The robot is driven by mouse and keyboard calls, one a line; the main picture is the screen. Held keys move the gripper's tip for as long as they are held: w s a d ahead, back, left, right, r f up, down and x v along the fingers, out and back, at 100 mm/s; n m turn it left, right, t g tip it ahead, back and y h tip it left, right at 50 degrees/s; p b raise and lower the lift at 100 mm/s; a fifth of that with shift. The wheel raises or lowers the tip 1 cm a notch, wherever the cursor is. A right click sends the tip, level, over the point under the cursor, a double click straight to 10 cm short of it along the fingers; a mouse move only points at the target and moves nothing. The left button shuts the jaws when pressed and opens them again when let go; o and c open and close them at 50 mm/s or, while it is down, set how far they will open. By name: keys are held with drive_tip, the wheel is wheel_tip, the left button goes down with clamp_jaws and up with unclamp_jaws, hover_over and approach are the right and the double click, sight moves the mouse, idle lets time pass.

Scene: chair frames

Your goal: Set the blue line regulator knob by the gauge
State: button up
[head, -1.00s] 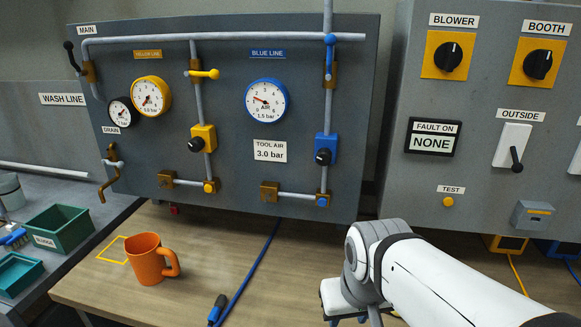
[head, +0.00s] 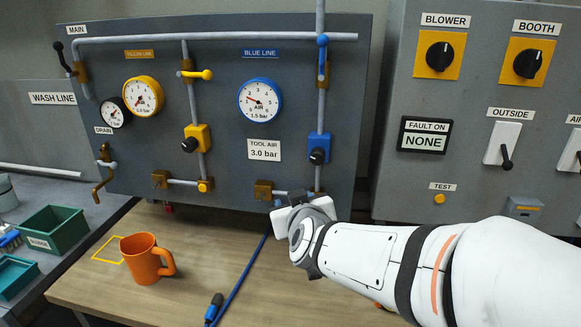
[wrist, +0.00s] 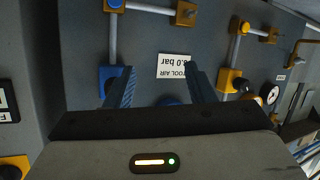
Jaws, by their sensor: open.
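The blue line regulator (head: 320,142) sits on the right vertical pipe of the grey panel, with a dark round knob (head: 317,156) on its front. The blue-rimmed gauge (head: 260,100) is up and left of it; its face reads "AIR" and "1.5 bar", the needle pointing left. A "TOOL AIR 3.0 bar" label (head: 264,150) is below the gauge. In the wrist view, which is upside down, my gripper (wrist: 160,75) is open and empty, facing the panel. The blue regulator (wrist: 106,74) shows partly behind the left finger. The head view hides my fingertips behind my wrist.
A yellow regulator (head: 199,138) with its own knob is to the left, beside a yellow gauge (head: 143,96). An orange mug (head: 142,257) and a blue hose (head: 242,270) are on the wooden table. A switch panel (head: 470,90) stands on the right.

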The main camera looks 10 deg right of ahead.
sight(317, 159)
drive_tip(key=w+d+r+m+t+h, duration=0.1)
drive_tip(key=d+r+t+h, duration=0.1)
drive_tip(key=d+r+h, duration=0.1)
drive_tip(key=r+h, duration=0.1)
drive_tip(key=h, duration=0.1)
drive_tip(key=shift+w+d+r+m+t+h, duration=0.25)
drive_tip(key=shift+d+r+m+t+h, duration=0.05)
drive_tip(key=shift+d+t+h, duration=0.1)
drive_tip(key=b+x, duration=0.1)
drive_tip(key=x, duration=0.7)
drive_tip(key=shift+w+d+b, duration=0.15)
drive_tip(key=shift+w+b, duration=0.2)
drive_tip(key=shift+s, duration=0.15)
drive_tip(key=c, duration=0.6)
drive_tip(key=n, duration=0.5)
drive_tip(key=shift+n, duration=0.4)
drive_tip(key=n, duration=1.6)
drive_tip(key=shift+o, duration=1.4)
drive_tip(key=shift+n, duration=0.3)
drive_tip(key=o, duration=0.5)
